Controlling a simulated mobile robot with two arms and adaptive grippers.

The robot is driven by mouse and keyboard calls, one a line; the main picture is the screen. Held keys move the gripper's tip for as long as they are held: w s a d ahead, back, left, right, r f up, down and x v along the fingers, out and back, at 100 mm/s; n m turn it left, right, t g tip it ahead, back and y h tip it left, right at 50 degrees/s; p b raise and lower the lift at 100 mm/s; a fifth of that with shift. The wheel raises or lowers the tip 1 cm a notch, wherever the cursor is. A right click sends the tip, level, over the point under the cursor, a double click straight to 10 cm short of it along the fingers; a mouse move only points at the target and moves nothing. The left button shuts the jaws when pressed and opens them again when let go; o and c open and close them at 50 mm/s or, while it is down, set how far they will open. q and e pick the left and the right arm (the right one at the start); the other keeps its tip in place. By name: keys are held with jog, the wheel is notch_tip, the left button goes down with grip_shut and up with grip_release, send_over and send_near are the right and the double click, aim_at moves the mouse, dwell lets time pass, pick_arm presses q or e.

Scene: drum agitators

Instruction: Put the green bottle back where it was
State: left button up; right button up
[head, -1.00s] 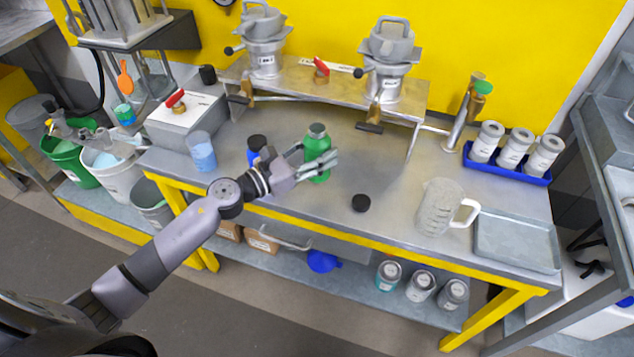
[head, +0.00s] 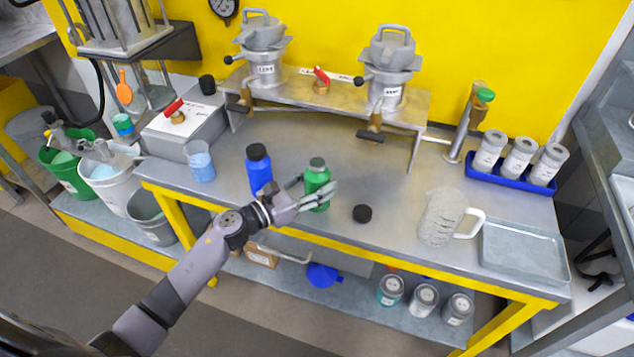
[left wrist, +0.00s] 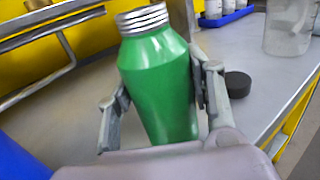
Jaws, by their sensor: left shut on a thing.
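The green bottle (head: 317,178) is upright above or on the workbench, near its front edge; I cannot tell whether its base touches. My left gripper (head: 318,193) is shut on its body from the front left. In the left wrist view the green bottle (left wrist: 160,85) stands between the two fingers of my left gripper (left wrist: 162,92), with its bare threaded silver neck uncapped and tilted slightly. Its base is hidden behind the gripper. A black cap (head: 362,214) lies on the bench to its right, and also shows in the left wrist view (left wrist: 238,84). My right gripper is not in view.
A blue bottle (head: 258,170) stands close to the left of the gripper. A beaker (head: 200,161) is farther left. A clear jug (head: 441,216) and a metal tray (head: 522,252) are at right. A raised metal stand (head: 335,100) is behind. The bench middle is clear.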

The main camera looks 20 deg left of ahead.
pick_arm(q)
jog(key=o, duration=1.4)
jog(key=shift+r+p, duration=0.1)
jog(key=shift+p, duration=0.2)
jog(key=shift+s+a, duration=0.2)
jog(key=shift+s, duration=0.05)
jog(key=shift+b+v, duration=1.35)
jog(key=shift+v, duration=4.35)
